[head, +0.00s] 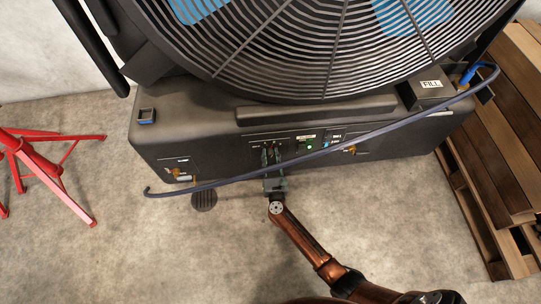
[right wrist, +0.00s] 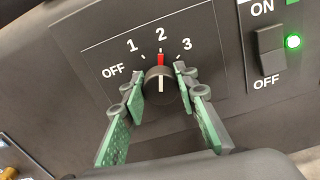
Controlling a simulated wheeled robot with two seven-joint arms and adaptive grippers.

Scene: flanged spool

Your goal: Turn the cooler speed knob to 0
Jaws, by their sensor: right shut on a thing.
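The speed knob (right wrist: 158,90) is a dark round knob on the cooler's front panel. Its dial reads OFF, 1, 2, 3, with no 0 label. Its white line and a red mark line up with 2. My right gripper (right wrist: 157,84) has its green fingers on either side of the knob and is shut on it. My left gripper is not in view.
A rocker switch (right wrist: 269,50) marked ON and OFF, with a lit green light (right wrist: 293,41), sits right of the knob. A blue-grey hose (head: 380,130) runs across the cooler's front near my gripper. A red stand (head: 40,150) is at left; wooden pallets (head: 490,150) are at right.

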